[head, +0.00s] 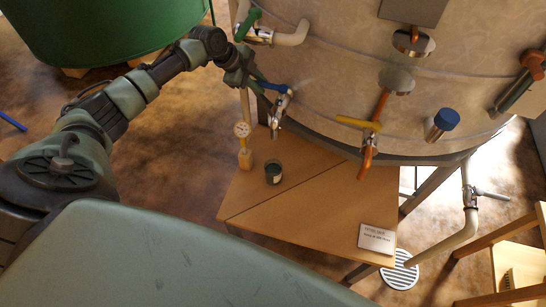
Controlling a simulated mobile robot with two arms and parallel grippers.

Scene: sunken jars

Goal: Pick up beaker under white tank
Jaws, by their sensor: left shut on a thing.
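The white tank (335,75), pale and marbled, fills the upper right of the head view. A small dark beaker (273,174) with a pale label stands upright on the wooden table (310,205) under the tank's left side. My left gripper (257,83) is shut on the blue lever (272,87) of a small metal tap (279,108) on the tank. The fingertips are small and partly overlap the lever. The gripper is above the beaker and apart from it. My right gripper is not in view.
A printed card (377,238) lies at the table's front right. More taps, including a yellow-handled one (358,124), jut from the tank. A green tank (105,30) stands upper left.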

